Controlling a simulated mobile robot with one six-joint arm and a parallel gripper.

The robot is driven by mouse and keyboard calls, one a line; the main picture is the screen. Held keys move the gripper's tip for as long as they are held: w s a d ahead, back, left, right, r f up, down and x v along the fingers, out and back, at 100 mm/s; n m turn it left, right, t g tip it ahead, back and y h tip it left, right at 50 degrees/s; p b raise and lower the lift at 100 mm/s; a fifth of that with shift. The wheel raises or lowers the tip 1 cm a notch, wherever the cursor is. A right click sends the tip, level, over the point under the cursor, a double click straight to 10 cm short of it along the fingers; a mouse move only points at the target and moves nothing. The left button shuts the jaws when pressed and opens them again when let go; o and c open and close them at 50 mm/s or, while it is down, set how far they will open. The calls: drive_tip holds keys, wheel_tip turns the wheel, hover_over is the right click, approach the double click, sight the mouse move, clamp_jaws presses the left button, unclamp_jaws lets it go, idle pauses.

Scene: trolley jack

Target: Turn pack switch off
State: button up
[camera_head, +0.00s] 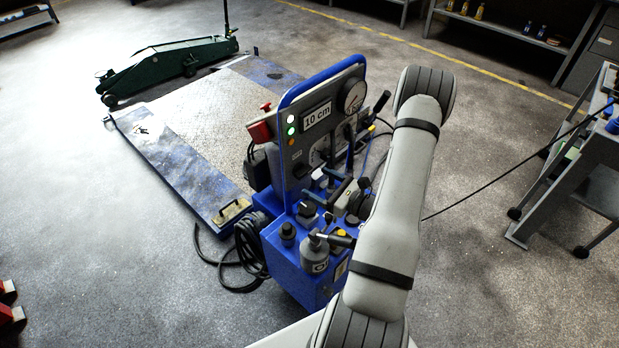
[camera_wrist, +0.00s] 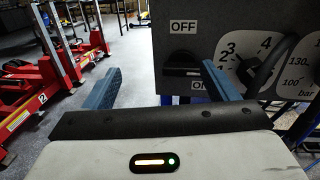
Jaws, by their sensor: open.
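In the wrist view, a black switch (camera_wrist: 183,60) sits on a dark grey panel (camera_wrist: 225,14), below a white OFF label (camera_wrist: 184,27). How the switch handle is turned is too dark to tell. My gripper (camera_wrist: 161,68) is open and empty. Its right blue finger overlaps the panel just right of the switch; its left finger is over open floor, left of the panel. In the head view the blue power unit (camera_head: 290,262) stands beside my arm, which hides part of it.
A numbered dial with a black knob (camera_wrist: 262,66) and a bar-marked scale (camera_wrist: 302,62) lie right of the switch. Red equipment (camera_wrist: 40,85) stands at left. In the head view, a blue-edged platform (camera_head: 195,105), a green trolley jack (camera_head: 165,68) and a trolley (camera_head: 575,150) surround the unit.

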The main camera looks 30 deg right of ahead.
sight(306, 173)
drive_tip(key=w+f, duration=0.1)
drive_tip(key=w, duration=0.1)
drive_tip(key=w+f+m+h+p, duration=0.1)
drive_tip(key=w, duration=0.1)
drive_tip(key=w+f+m+t+h+p, duration=0.1)
drive_tip(key=w, duration=0.1)
drive_tip(key=shift+w, duration=0.35)
drive_tip(key=shift+c, duration=0.6)
